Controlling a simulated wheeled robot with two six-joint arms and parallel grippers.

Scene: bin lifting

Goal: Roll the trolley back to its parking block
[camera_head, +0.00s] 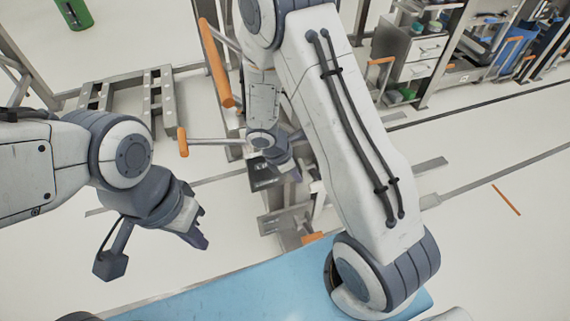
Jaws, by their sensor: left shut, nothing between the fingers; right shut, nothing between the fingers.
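A grey metal frame with long orange handle grips (215,62) stands ahead of me, apparently the trolley. A shorter orange-tipped bar (183,142) sticks out to its left. My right arm hides much of it. My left gripper (198,236) is shut and empty, over the floor left of the frame. My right gripper (291,170) is shut at the end of the folded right arm, in front of the frame's lower metal parts; I cannot tell whether it touches them. I cannot make out the parking block for sure.
A light blue flat surface (240,292) lies at the bottom edge. A grey slotted metal rack (150,97) stands at the back left. A drawer cabinet (422,50) and shelving stand at the back right. A green bin (76,13) is far left. Floor at right is mostly clear.

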